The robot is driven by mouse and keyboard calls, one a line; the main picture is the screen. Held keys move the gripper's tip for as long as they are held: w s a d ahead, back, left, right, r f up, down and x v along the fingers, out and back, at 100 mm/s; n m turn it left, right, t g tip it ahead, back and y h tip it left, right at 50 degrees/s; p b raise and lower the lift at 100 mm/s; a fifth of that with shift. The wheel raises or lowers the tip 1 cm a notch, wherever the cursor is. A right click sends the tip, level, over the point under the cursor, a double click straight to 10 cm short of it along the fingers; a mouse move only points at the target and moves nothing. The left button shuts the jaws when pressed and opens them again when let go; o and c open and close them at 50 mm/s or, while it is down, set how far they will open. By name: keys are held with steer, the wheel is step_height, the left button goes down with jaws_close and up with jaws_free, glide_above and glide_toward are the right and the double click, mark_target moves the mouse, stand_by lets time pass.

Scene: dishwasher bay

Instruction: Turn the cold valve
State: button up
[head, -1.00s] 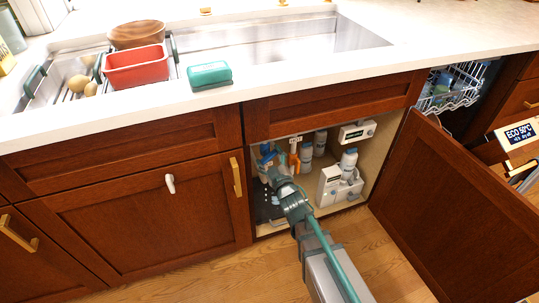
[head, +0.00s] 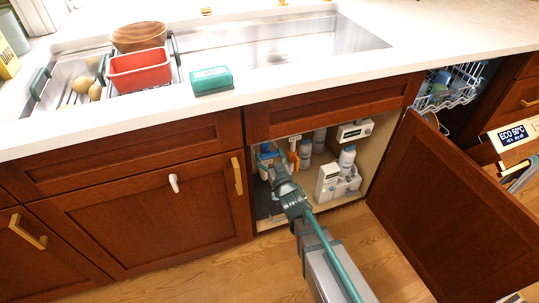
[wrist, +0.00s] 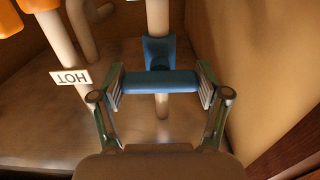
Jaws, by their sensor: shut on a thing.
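The blue valve handle (wrist: 160,82) is a bar on a pale vertical pipe in the wrist view, with a blue body behind it. My gripper (wrist: 160,91) is shut on it, one finger pad against each end of the bar. In the head view, my gripper (head: 273,166) reaches into the open cabinet under the sink. The blue valve (head: 265,152) there is partly hidden by the gripper. An orange valve (head: 293,158) is just to its right. In the wrist view, orange parts (wrist: 42,4) and an upside-down HOT tag (wrist: 70,77) are at the left.
Bottles (head: 305,152) and a white box (head: 328,183) stand to the right inside the cabinet. The cabinet side wall (wrist: 245,60) is close to the gripper in the wrist view. The open cabinet door (head: 450,215) swings out at the right.

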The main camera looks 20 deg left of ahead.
stand_by(0.4)
steer(key=o, duration=1.2)
steer(key=shift+c, duration=0.2)
steer(key=v, duration=0.7)
steer(key=shift+s+d, duration=0.2)
